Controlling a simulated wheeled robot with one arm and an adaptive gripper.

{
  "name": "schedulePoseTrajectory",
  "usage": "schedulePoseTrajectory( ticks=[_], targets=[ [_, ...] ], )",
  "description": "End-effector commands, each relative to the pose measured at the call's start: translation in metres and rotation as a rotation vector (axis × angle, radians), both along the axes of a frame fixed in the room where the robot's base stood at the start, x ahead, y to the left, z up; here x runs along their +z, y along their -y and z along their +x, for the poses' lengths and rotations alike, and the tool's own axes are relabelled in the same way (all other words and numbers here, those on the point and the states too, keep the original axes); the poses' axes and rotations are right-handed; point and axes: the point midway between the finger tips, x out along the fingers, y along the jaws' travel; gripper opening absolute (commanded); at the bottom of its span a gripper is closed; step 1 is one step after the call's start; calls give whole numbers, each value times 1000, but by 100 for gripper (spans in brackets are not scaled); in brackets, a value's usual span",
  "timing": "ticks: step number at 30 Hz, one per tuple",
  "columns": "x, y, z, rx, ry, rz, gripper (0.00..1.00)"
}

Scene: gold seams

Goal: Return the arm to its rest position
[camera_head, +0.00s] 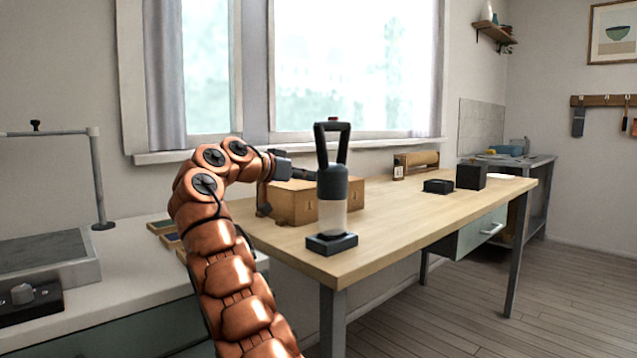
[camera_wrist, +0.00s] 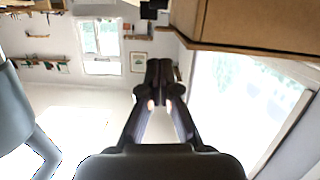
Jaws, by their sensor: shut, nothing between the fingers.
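My copper-coloured segmented arm (camera_head: 215,235) rises from the bottom of the head view and bends over to the right at window-sill height. My gripper (camera_head: 311,175) points right, above the wooden box, and its tips are partly hidden behind the dark-topped device. In the wrist view my gripper (camera_wrist: 159,72) shows its two dark fingers meeting at the tips, shut with nothing between them. The device (camera_head: 332,190) has a dark looped handle and a pale lower part, and stands upright on a dark square base (camera_head: 331,243).
A wooden box (camera_head: 290,205) stands below my gripper; it also shows in the wrist view (camera_wrist: 250,25). The wooden table (camera_head: 420,230) holds a small black tray (camera_head: 438,186) and a black block (camera_head: 471,176). A white counter (camera_head: 130,270) with a metal stand (camera_head: 98,180) is left.

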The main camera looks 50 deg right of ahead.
Motion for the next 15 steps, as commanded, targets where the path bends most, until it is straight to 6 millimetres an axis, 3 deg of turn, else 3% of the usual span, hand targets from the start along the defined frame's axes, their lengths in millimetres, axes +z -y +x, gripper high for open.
schedulePoseTrajectory(
  ticks=[3,11,15],
  targets=[
    [3,-9,1,1,1,-2,0],
    [5,-11,1,3,-2,0,0],
    [21,-18,6,29,-45,17,0]
  ],
)
